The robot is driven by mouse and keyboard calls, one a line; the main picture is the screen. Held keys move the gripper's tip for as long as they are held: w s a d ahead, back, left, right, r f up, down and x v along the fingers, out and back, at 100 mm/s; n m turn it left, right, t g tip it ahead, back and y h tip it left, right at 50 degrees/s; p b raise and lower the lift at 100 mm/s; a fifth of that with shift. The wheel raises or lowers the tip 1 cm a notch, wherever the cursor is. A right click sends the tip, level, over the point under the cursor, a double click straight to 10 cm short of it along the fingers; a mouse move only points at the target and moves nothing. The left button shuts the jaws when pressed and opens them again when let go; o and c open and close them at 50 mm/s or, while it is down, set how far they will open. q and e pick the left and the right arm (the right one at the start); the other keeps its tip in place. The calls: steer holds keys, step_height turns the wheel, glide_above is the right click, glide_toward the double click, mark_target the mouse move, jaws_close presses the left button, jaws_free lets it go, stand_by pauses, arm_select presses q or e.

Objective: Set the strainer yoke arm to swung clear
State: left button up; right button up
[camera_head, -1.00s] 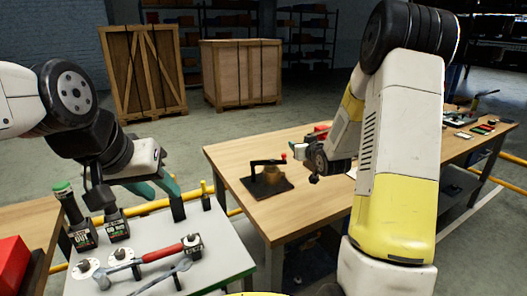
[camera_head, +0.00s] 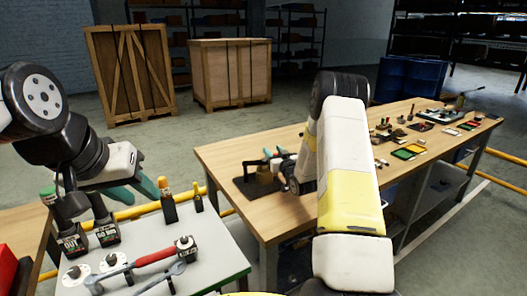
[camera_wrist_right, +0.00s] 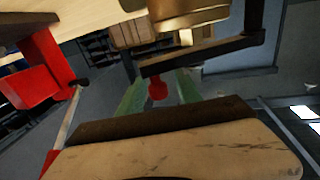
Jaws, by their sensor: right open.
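The strainer (camera_head: 265,174) has a brass-coloured body on a dark base plate (camera_head: 243,187), near the front left of the long wooden table. Its dark yoke arm (camera_head: 249,162) lies across the top; in the right wrist view the arm (camera_wrist_right: 205,55) is a dark bar with a red knob (camera_wrist_right: 157,89). My right gripper (camera_head: 273,154) is at the strainer, its green fingers (camera_wrist_right: 159,92) open on either side of the red knob; contact is not clear. My left gripper (camera_head: 146,194) is open and empty above the grey-topped bench at left.
The grey-topped bench (camera_head: 215,262) holds a red-handled tool (camera_head: 155,256), a wrench and several labelled holders. The wooden table (camera_head: 225,155) carries small parts farther right. Two wooden crates (camera_head: 231,72) stand behind on open floor. A red part (camera_wrist_right: 35,80) shows in the right wrist view.

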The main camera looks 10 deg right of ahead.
steer(key=shift+w, duration=0.3)
jaws_close()
stand_by(1.3)
